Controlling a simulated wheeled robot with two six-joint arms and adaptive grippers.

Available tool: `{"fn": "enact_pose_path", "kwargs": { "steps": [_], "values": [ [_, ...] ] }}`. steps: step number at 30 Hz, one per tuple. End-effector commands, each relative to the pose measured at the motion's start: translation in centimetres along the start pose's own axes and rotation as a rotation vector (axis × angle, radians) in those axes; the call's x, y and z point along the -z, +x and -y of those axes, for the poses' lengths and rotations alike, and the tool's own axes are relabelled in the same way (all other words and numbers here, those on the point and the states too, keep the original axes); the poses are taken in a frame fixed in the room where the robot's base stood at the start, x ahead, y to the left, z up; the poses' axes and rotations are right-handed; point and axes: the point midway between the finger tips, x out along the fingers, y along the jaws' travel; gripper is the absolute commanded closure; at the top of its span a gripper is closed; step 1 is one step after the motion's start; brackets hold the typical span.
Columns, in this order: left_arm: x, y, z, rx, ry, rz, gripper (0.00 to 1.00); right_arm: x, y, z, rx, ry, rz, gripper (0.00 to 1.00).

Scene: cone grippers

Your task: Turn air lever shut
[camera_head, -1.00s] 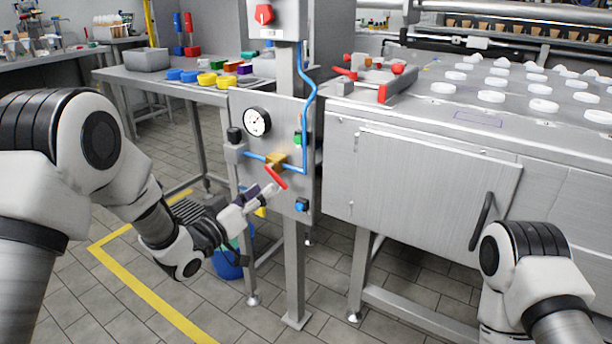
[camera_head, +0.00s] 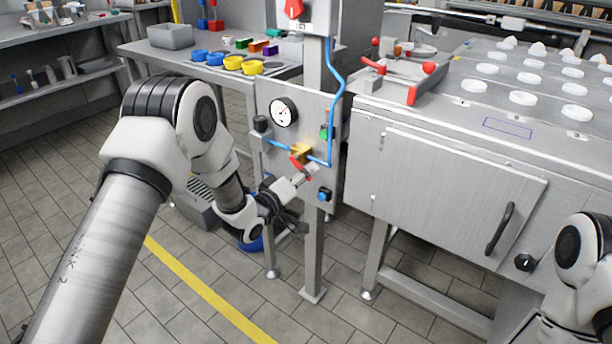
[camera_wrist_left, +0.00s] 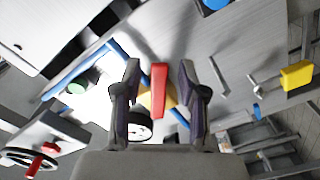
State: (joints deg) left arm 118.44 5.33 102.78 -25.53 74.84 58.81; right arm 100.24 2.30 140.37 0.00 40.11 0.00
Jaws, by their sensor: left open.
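The red air lever (camera_head: 299,161) sits on a brass-coloured valve (camera_head: 303,150) in the blue air line, on a grey panel. It slants down to the right in the head view. My left gripper (camera_head: 303,174) is at the lever, its fingers partly covering the lever's lower end. In the left wrist view the red lever (camera_wrist_left: 159,90) stands between the two spread fingers of my left gripper (camera_wrist_left: 159,70), with a gap visible on each side. The left gripper is open. My right arm shows at the right edge, but its gripper is out of view.
A pressure gauge (camera_head: 283,112) is above left of the valve. A green button (camera_head: 325,132) and a blue button (camera_head: 324,194) are close on the right. A steel cabinet (camera_head: 450,185) stands to the right, and a table with coloured parts (camera_head: 205,75) behind.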

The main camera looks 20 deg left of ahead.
Motion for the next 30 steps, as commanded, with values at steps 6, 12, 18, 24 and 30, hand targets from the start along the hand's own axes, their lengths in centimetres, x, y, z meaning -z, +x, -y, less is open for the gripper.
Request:
{"fn": "enact_pose_path", "kwargs": {
  "steps": [6, 12, 18, 24, 30],
  "values": [
    [-0.01, 0.33, -0.05, 0.000, 0.000, 0.001, 0.58, 0.01, 0.01, 0.00, 0.000, 0.000, 0.000, 0.60],
    [0.01, 0.31, -0.06, 0.000, 0.000, 0.001, 1.00, 0.01, 0.00, 0.00, 0.000, 0.000, 0.000, 0.60],
    [0.02, 0.31, -0.05, 0.000, 0.001, 0.000, 1.00, 0.02, 0.00, 0.00, 0.000, 0.000, 0.000, 0.60],
    [0.03, 0.30, 0.08, 0.000, 0.024, 0.000, 1.00, 0.02, 0.03, 0.00, 0.000, 0.000, 0.000, 0.60],
    [0.09, 0.31, 0.49, 0.000, 0.104, -0.001, 1.00, 0.01, 0.11, 0.00, 0.000, 0.000, 0.000, 0.60]
  ]
}}
